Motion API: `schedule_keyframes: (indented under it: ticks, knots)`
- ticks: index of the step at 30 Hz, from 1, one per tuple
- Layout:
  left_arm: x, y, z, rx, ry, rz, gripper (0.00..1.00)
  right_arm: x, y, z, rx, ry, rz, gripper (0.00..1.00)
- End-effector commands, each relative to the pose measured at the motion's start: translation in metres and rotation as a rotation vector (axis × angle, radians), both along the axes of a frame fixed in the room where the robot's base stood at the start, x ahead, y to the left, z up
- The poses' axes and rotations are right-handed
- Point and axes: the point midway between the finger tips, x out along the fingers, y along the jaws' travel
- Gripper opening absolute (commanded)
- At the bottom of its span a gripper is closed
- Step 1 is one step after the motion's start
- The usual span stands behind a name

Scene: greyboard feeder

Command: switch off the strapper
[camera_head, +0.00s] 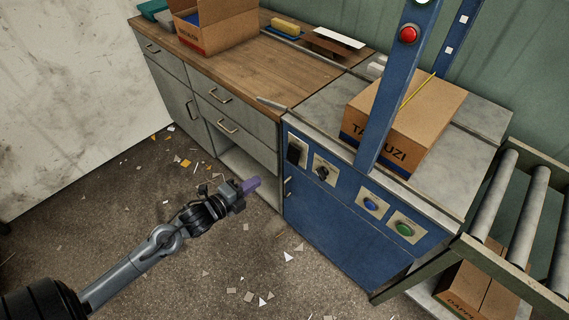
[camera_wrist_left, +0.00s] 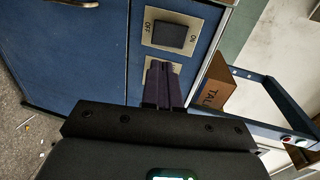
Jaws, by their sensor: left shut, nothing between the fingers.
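The strapper is a blue cabinet (camera_head: 335,215) with a grey top and a blue arch post (camera_head: 395,85). On its front are a black rocker switch (camera_head: 294,153), a dark knob (camera_head: 322,173), a blue button (camera_head: 371,205) and a green button (camera_head: 404,228). A red button (camera_head: 408,35) sits on the post. In the left wrist view the rocker (camera_wrist_left: 170,35) lies between OFF and ON labels; its position I cannot tell. My left gripper (camera_head: 252,184) is shut and empty, in front of the cabinet and left of the rocker. Its purple fingers (camera_wrist_left: 162,82) partly cover the knob's plate.
A cardboard box (camera_head: 435,115) stands under the arch. A wooden-topped drawer counter (camera_head: 240,65) with another box (camera_head: 215,25) adjoins at left. A roller conveyor (camera_head: 525,220) lies at right. The floor before the cabinet is open, with scattered scraps.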

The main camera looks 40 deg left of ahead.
Motion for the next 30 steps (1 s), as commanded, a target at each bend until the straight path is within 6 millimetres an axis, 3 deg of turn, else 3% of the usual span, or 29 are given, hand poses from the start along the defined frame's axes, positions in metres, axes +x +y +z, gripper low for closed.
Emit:
schedule_keyframes:
  ticks: [8,21,30]
  knots:
    - [0.024,-0.001,-0.007,0.0,-0.003,0.0,0.0,0.0,0.0,-0.013,-0.001,0.0,0.001,0.81]
    - [0.097,-0.006,-0.021,0.0,-0.003,0.0,0.0,0.0,0.001,-0.046,0.007,0.0,-0.004,0.81]
    - [0.128,-0.008,-0.027,0.0,-0.001,0.0,0.0,0.0,0.002,-0.062,0.009,0.0,-0.005,0.81]
